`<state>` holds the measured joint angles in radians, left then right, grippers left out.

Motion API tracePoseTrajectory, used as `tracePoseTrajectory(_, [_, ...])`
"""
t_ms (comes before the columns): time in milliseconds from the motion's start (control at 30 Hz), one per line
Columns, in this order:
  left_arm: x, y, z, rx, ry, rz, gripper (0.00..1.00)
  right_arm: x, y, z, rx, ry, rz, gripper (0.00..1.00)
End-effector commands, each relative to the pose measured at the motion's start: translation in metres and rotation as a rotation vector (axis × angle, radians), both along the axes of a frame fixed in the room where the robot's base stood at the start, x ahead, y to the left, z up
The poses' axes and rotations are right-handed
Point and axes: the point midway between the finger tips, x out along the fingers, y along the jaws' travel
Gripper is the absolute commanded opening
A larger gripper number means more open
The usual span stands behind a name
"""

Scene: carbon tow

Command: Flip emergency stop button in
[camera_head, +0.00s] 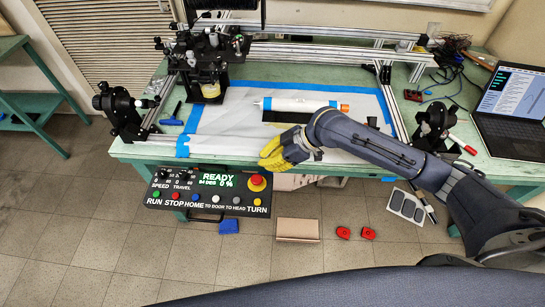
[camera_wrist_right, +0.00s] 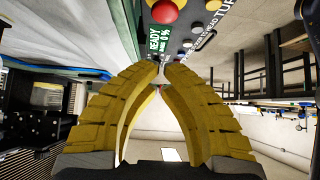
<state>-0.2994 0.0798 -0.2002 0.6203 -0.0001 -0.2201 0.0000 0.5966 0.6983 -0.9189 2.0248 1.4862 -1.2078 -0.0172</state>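The emergency stop button (camera_head: 257,180) is a red mushroom head on a yellow base, at the upper right of the black control panel (camera_head: 212,209) on the table's front. The panel's display reads READY and 0 %. My right gripper (camera_head: 270,162) has yellow ribbed fingers and is just above and right of the button, apart from it. In the wrist view the red button (camera_wrist_right: 165,12) is at the top edge, beyond the fingertips (camera_wrist_right: 162,68). These fingertips come together with nothing seen between them. My left gripper is not in view.
The green table (camera_head: 150,150) carries a white tube (camera_head: 297,105), a metal frame and black clamps. A laptop (camera_head: 512,105) stands at the right. A cardboard box (camera_head: 298,230) and red pieces (camera_head: 343,232) lie on the floor. The space before the panel is clear.

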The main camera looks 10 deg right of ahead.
Motion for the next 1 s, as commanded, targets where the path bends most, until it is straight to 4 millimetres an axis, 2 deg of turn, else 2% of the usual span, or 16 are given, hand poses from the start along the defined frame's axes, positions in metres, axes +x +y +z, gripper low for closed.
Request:
tracePoseTrajectory(300, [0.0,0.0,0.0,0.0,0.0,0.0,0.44,0.009,0.039,-0.04,0.002,0.002,0.0,0.0])
tracePoseTrajectory(600, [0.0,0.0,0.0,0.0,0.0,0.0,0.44,0.009,0.037,-0.071,0.0,0.002,-0.001,0.0])
tracePoseTrajectory(1000, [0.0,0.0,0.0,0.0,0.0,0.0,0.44,0.009,0.036,-0.079,-0.001,0.0,0.0,0.0])
